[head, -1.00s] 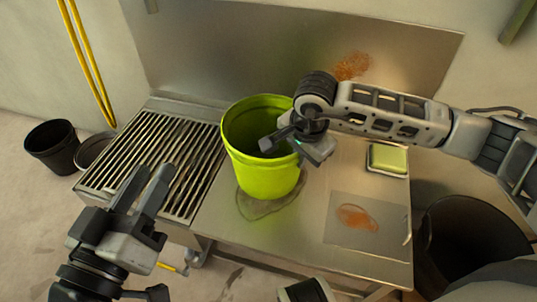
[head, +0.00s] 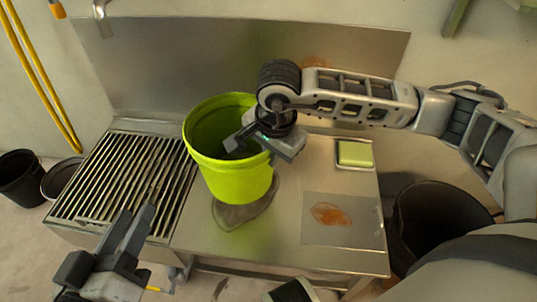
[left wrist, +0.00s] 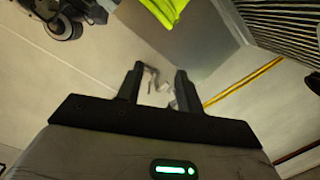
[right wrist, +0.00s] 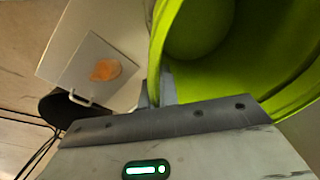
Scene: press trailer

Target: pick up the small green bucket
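The green bucket (head: 235,180) stands upright over the metal bench, with a dark wet patch showing below and to its right. I cannot tell whether its base touches the bench. My right gripper (head: 250,140) is at the bucket's right rim. In the right wrist view its fingers (right wrist: 157,88) are close together on the wall of the bucket (right wrist: 270,75), whose inside fills the right of that view. My left gripper (head: 135,230) is empty in front of the grating, its fingers apart. They also show apart in the left wrist view (left wrist: 160,88), with part of the bucket (left wrist: 163,10) above.
A slatted metal grating (head: 125,180) lies left of the bucket. A soap block (head: 355,153) and a stained sheet (head: 345,232) lie to the right on the bench. A black bin (head: 432,225) stands at the right, a dark pot (head: 20,180) at the far left.

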